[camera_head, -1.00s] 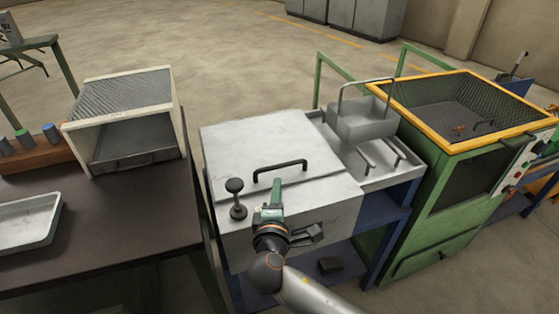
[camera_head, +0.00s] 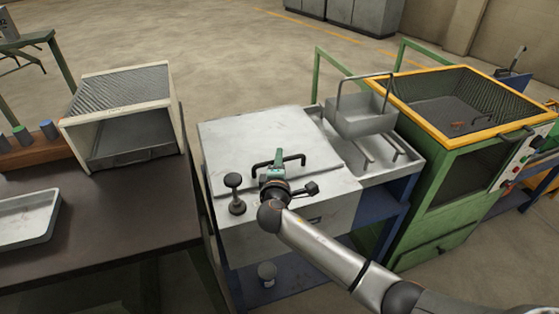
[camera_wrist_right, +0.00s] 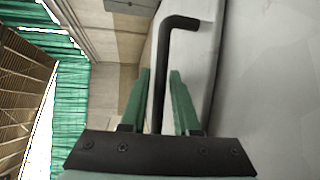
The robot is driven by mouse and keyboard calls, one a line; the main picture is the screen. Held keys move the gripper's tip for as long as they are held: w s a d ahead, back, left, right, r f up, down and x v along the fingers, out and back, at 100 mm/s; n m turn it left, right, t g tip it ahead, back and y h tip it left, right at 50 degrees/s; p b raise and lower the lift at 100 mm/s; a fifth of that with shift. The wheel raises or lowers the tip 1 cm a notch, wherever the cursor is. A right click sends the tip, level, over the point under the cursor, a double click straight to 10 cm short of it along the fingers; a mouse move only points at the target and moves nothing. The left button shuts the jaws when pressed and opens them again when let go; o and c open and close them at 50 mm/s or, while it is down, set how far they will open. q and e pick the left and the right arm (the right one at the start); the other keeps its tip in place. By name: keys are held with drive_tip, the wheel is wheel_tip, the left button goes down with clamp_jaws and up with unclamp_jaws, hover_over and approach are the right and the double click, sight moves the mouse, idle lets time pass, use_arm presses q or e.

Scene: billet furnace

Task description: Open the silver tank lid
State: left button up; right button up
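The silver tank (camera_head: 325,212) stands in the middle of the head view, with its flat grey lid (camera_head: 250,132) lying closed on top. A black bar handle (camera_head: 299,158) rises from the lid. My right gripper (camera_head: 278,154) is over the handle with its green fingers pointing at the lid. In the right wrist view, the black handle (camera_wrist_right: 181,22) runs between the two green fingers (camera_wrist_right: 158,85), with narrow gaps on both sides, so the gripper looks open around it. The fingers hide part of the handle in the head view. My left gripper is not in view.
A black knob on a post (camera_head: 234,190) stands just left of my right gripper. A wire-handled basket (camera_head: 360,118) and tray sit right of the tank, beside a green machine with a yellow rim (camera_head: 452,146). A dark table (camera_head: 110,215) stands to the left.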

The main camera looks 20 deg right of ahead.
clamp_jaws()
idle(1.4)
